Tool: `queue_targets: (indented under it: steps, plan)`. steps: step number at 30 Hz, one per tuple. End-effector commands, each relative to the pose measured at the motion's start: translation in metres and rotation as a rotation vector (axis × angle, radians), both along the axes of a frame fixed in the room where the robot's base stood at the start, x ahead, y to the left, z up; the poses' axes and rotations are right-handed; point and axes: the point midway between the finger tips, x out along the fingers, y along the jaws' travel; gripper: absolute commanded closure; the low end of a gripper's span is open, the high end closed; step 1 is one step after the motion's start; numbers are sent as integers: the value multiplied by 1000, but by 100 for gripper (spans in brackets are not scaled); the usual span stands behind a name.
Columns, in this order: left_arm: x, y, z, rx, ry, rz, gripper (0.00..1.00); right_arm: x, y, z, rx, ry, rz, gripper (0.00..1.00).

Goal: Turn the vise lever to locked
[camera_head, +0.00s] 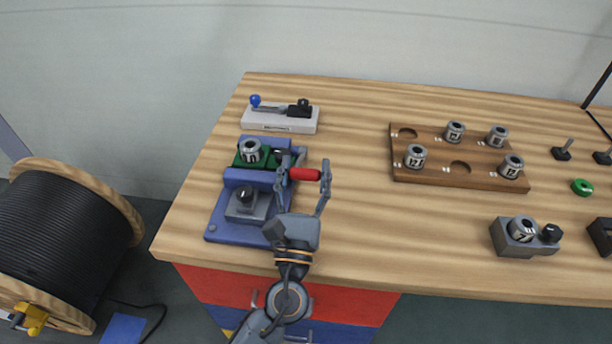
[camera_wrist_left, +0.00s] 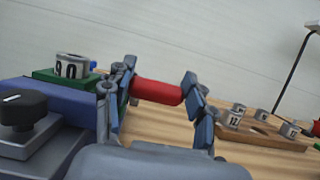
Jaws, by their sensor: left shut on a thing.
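The blue vise (camera_head: 222,228) stands at the left of the workbench, with a numbered grey die (camera_head: 250,147) on its green part (camera_head: 270,156). The die also shows in the wrist view (camera_wrist_left: 72,66). The vise lever has a red handle (camera_head: 304,174), which sticks out to the right of the vise and lies roughly level. My left gripper (camera_head: 303,185) is shut on this handle, with one finger at each end of it. The wrist view shows the red handle (camera_wrist_left: 157,91) spanning between the fingers. My right gripper is not in view.
A grey toggle clamp with a blue knob (camera_head: 281,119) lies behind the vise. A wooden rack (camera_head: 436,171) with several numbered dies is to the right. A small grey block (camera_head: 509,245) with a die stands at the front right. Bare bench lies between vise and rack.

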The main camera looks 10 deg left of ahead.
Motion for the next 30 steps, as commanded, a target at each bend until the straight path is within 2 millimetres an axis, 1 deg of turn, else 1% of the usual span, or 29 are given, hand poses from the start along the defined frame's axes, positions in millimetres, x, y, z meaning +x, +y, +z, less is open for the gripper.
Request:
queue_targets:
  steps: [1,9,26,28,29,30]
  plan:
    - [-2,-1,-10,1,10,-4,100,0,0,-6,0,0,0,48]
    - [-7,-1,-21,2,14,-5,100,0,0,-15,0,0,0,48]
    - [-8,-1,-24,2,16,-6,100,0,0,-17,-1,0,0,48]
    - [-8,-1,-24,2,16,-6,100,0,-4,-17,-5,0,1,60]
    - [-8,-1,-24,2,16,-6,100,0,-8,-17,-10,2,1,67]
    - [-8,-1,-24,2,16,-6,100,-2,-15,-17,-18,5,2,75]
